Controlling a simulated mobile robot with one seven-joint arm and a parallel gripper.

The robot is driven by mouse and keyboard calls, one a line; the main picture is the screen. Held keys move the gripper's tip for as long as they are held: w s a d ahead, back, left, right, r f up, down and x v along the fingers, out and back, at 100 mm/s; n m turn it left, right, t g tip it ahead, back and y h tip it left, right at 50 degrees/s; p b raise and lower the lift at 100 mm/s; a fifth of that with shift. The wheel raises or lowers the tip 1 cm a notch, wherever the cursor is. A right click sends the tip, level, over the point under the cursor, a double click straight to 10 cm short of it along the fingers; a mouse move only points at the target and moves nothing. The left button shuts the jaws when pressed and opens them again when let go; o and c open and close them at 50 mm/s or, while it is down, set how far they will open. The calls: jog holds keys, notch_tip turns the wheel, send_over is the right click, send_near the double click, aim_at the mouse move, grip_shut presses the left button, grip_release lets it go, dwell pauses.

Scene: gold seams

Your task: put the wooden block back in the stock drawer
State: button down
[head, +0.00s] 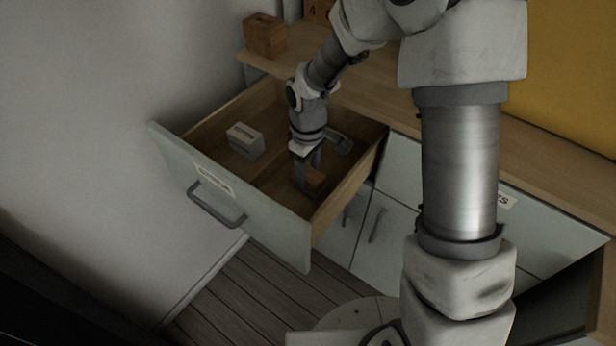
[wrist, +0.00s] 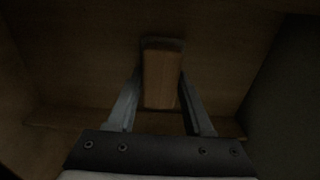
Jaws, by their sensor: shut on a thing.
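The stock drawer (head: 330,215) is pulled open, with a pale front, a grey handle and a wooden inside. My gripper (head: 307,182) reaches down into its right part, near the front right corner. It is shut on the wooden block (head: 316,180), a small brown block low inside the drawer. In the wrist view the wooden block (wrist: 161,78) sits between the two fingers (wrist: 160,95), above or on the wooden drawer floor; I cannot tell whether it touches. The gripper hides part of the block in the head view.
A small whitish box (head: 245,141) stands in the drawer's left part. A grey object (head: 338,142) lies behind my gripper. A brown wooden box (head: 265,36) stands on the counter (head: 385,100) behind. The drawer walls rise close around my gripper.

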jog(key=shift+f, duration=0.55)
jog(key=shift+c, duration=1.5)
grip_release()
jog(key=shift+r, duration=0.1)
